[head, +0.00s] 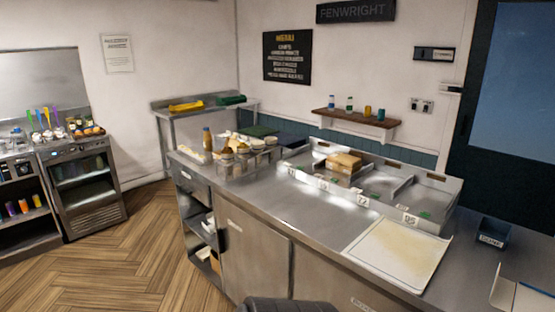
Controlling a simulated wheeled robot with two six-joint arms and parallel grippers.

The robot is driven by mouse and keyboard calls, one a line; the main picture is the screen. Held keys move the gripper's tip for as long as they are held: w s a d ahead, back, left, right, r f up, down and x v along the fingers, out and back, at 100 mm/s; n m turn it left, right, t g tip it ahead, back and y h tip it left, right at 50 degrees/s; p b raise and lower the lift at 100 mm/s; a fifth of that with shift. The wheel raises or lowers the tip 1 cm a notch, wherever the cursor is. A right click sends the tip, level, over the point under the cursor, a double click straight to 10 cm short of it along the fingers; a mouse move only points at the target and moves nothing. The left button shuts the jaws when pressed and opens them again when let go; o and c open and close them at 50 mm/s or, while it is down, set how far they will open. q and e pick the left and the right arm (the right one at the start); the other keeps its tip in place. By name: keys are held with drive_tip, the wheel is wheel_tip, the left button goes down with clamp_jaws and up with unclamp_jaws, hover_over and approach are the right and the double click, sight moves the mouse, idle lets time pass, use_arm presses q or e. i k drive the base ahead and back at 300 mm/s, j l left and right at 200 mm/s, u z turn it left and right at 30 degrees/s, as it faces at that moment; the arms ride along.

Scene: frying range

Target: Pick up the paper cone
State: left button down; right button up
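I cannot pick out a paper cone for certain in the head view. A cluster of small pale and brown items (245,154) stands in or around a rack near the far left end of the steel counter (315,221). They are too small to tell whether one is a cone. A pale, elongated item (192,154) lies at the counter's left corner. Neither of my grippers is in view.
A bottle (207,139) stands by the cluster. A divided steel tray (452,194) with a brown block (344,161) runs along the counter's back. The counter's middle front is clear.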

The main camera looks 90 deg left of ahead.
sight(228, 163)
drive_tip(key=u, duration=3.15)
drive_tip(key=z, duration=3.75)
drive_tip(key=u, duration=3.25)
